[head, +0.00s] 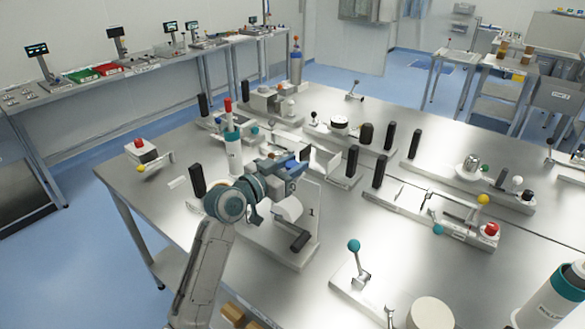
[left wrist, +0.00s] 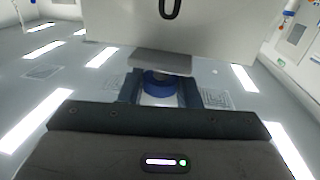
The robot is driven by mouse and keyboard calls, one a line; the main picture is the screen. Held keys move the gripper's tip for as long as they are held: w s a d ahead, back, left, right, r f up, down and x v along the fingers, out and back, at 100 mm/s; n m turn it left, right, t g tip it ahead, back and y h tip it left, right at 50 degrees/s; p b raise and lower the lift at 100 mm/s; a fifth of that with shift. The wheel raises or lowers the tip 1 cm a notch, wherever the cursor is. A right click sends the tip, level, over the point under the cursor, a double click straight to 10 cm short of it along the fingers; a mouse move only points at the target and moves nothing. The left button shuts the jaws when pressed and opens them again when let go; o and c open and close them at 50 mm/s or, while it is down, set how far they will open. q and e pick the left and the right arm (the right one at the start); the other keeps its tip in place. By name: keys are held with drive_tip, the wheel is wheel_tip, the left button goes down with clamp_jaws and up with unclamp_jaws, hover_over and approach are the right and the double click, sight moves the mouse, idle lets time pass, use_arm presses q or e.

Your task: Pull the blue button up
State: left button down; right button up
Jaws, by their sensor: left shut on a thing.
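In the left wrist view the blue button (left wrist: 159,79), round and dark blue, sits between the two fingers of my left gripper (left wrist: 160,92), which is shut on it. A white panel marked "0" (left wrist: 185,28) stands just beyond. In the head view my left gripper (head: 297,166) is over the left part of the metal table, at a white fixture (head: 283,242) with an upright plate. In this view I cannot tell the button apart from the blue parts around the fingers. My right gripper is not in view.
The metal table (head: 160,208) carries several fixtures with black posts and ball-topped levers. A teal-knobbed lever (head: 354,246) stands at the front. A red button box (head: 140,149) is at the left edge. A yellow-knobbed fixture (head: 450,212) stands to the right.

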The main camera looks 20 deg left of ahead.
use_arm(q)
drive_tip(key=shift+r, duration=0.4)
drive_tip(key=c, duration=1.1)
unclamp_jaws()
drive_tip(key=shift+s+a+f, duration=0.15)
drive_tip(key=shift+s, duration=0.1)
drive_tip(key=shift+b+v, duration=1.95)
drive_tip(key=shift+v, duration=3.2)
